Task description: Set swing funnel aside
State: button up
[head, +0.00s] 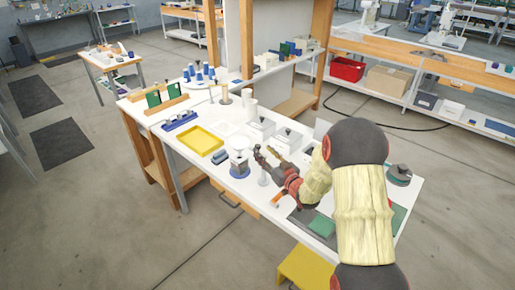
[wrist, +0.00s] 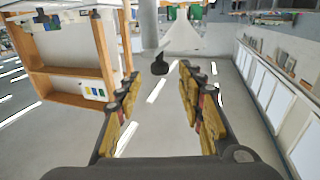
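A pale funnel-like piece (head: 239,157) stands over a blue base on the white worktable in the head view; I take it for the swing funnel, but it is too small to be sure. My gripper (head: 267,155) is just to its right, above the table. A slim pale post (head: 263,178) stands below the gripper. In the wrist view, my gripper (wrist: 158,88) is open, its two yellow-padded fingers well apart. A small dark knob-like piece (wrist: 159,65) shows beyond and between the fingertips, apart from both. I cannot tell what it belongs to.
The white worktable (head: 135,107) carries a yellow tray (head: 201,140), a blue rack (head: 180,121), white boxes (head: 261,129) and a white cylinder (head: 250,110) behind the gripper. A green pad (head: 322,226) lies at the front right. A yellow stool (head: 304,268) stands by the front edge.

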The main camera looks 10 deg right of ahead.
aim_at(259, 148)
jog(key=shift+b+x, duration=0.3)
jog(key=shift+x, duration=2.35)
jog(key=shift+c, duration=1.4)
grip_shut()
